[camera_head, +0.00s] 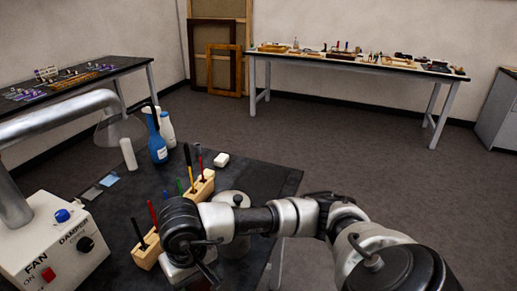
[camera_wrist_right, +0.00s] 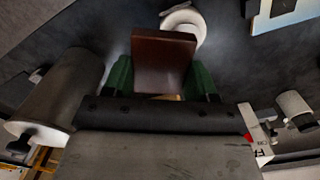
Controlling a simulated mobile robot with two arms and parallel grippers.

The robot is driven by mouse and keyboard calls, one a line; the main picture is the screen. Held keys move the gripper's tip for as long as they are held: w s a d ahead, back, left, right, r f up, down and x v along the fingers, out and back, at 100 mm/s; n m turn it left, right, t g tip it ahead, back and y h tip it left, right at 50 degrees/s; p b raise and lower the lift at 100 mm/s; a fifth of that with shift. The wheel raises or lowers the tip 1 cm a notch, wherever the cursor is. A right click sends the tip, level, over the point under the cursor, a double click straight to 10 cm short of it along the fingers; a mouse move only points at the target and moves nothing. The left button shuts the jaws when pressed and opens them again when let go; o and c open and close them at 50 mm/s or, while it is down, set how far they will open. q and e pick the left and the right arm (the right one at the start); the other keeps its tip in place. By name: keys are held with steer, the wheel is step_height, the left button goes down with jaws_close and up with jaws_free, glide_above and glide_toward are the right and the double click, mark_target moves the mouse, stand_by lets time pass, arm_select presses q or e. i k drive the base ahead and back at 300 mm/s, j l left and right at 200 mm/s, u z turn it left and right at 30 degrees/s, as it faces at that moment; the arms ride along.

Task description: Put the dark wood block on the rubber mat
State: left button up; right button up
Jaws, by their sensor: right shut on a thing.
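The dark wood block (camera_wrist_right: 163,62) is reddish brown and sits between the green fingers of my right gripper (camera_wrist_right: 163,80) in the right wrist view. The gripper is shut on it. In the head view my right gripper (camera_head: 190,270) is low over the near part of the black-topped table (camera_head: 255,178), and I cannot make out the block there. I cannot tell a separate rubber mat from the dark tabletop. My left gripper is not in view.
A wooden tool holder (camera_head: 202,190) with upright handles and a grey canister (camera_head: 234,222) stand close to my right gripper. A white fan control box (camera_head: 50,245) is at left.

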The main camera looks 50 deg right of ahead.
mark_target(262, 179)
steer(key=k+l, duration=0.1)
steer(key=l, duration=0.3)
steer(key=k+l, duration=0.1)
steer(key=l, duration=0.35)
steer(key=k+l, duration=0.15)
steer(key=l, duration=0.25)
steer(key=i+l, duration=0.2)
steer(key=l, duration=0.15)
steer(key=i+l, duration=0.2)
steer(key=l, duration=0.2)
steer(key=i+l, duration=0.2)
steer(key=l, duration=0.15)
